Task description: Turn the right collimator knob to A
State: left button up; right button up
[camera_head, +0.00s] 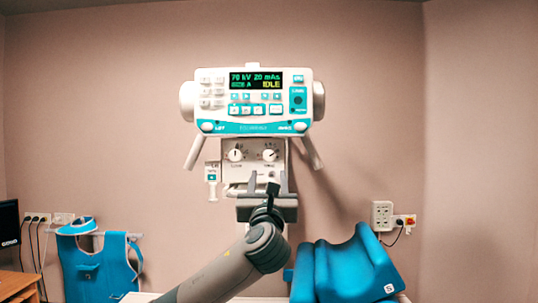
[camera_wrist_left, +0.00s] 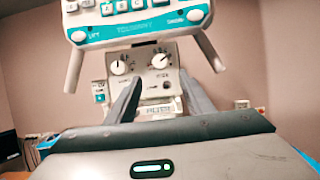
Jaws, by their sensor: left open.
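The right collimator knob (camera_head: 270,155) is a round white dial with a dark pointer tilted up to the right, on the pale collimator panel below the console. It also shows in the left wrist view (camera_wrist_left: 160,61). The letters around it are too small to read. The left knob (camera_head: 236,155) sits beside it, its pointer near vertical; it shows in the wrist view too (camera_wrist_left: 118,67). My left gripper (camera_head: 269,178) is open and empty, its fingers pointing at the panel just below the right knob. In the wrist view the fingers (camera_wrist_left: 160,78) stand apart, below the knob. My right gripper is out of view.
The console (camera_head: 253,103) above has a lit display reading IDLE, and slanted handles (camera_head: 312,152) hang at both sides. A small tagged item (camera_head: 212,180) hangs left of the panel. A blue apron (camera_head: 97,265) and blue cushions (camera_head: 345,268) are lower down.

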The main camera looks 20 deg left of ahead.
aim_at(269, 158)
pick_arm(q)
jog(key=p+x, duration=0.4)
jog(key=x, duration=0.5)
jog(key=shift+w+r, duration=0.3)
jog(key=shift+w+a+r+p, duration=0.15)
jog(key=shift+w+a+p, duration=0.05)
jog(key=shift+w+p, duration=0.35)
jog(key=c, duration=1)
